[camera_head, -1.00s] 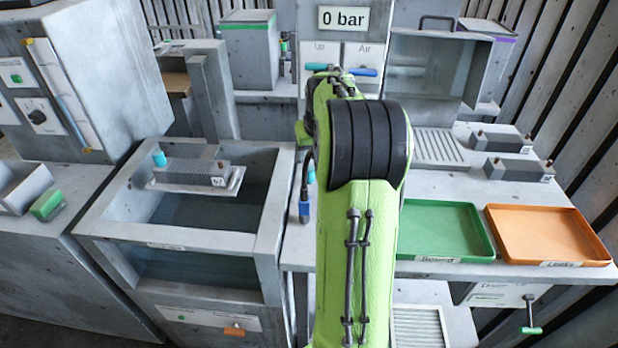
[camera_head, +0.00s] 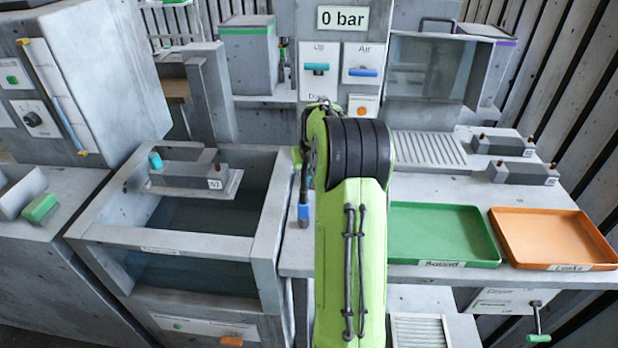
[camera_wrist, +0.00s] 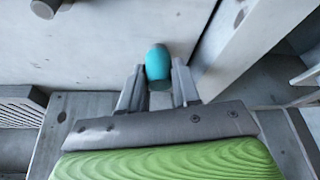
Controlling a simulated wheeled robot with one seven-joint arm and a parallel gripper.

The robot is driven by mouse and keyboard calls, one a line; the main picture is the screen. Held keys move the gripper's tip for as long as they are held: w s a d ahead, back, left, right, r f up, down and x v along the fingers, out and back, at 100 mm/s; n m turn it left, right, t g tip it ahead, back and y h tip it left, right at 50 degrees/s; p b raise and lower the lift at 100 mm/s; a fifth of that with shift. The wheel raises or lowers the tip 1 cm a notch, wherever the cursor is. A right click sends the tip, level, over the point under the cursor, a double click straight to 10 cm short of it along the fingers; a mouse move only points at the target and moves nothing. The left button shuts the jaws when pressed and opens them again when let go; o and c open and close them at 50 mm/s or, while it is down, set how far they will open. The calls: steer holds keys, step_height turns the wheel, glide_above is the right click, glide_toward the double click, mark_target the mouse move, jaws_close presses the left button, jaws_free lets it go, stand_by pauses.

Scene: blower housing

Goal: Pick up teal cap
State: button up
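A teal cap (camera_wrist: 158,64) stands in the wrist view over a light grey surface, between the fingertips of my gripper (camera_wrist: 158,86). The fingers are apart, one on each side of it, with what look like narrow gaps. I cannot tell whether either finger touches it. In the head view my gripper and this cap are hidden behind my green arm. Another teal cap (camera_head: 155,160) sits on the left end of a grey block (camera_head: 188,172) on a plate over the tank.
The open water tank (camera_head: 175,248) is left of my arm. A green tray (camera_head: 436,262) and an orange tray (camera_head: 556,266) lie on the bench at right, with grey blocks (camera_head: 522,172) behind.

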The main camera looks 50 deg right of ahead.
steer(key=c, duration=0.5)
steer(key=shift+o, duration=0.2)
step_height(320, 180, up, 10)
steer(key=p, duration=0.3)
steer(key=shift+r, duration=0.1)
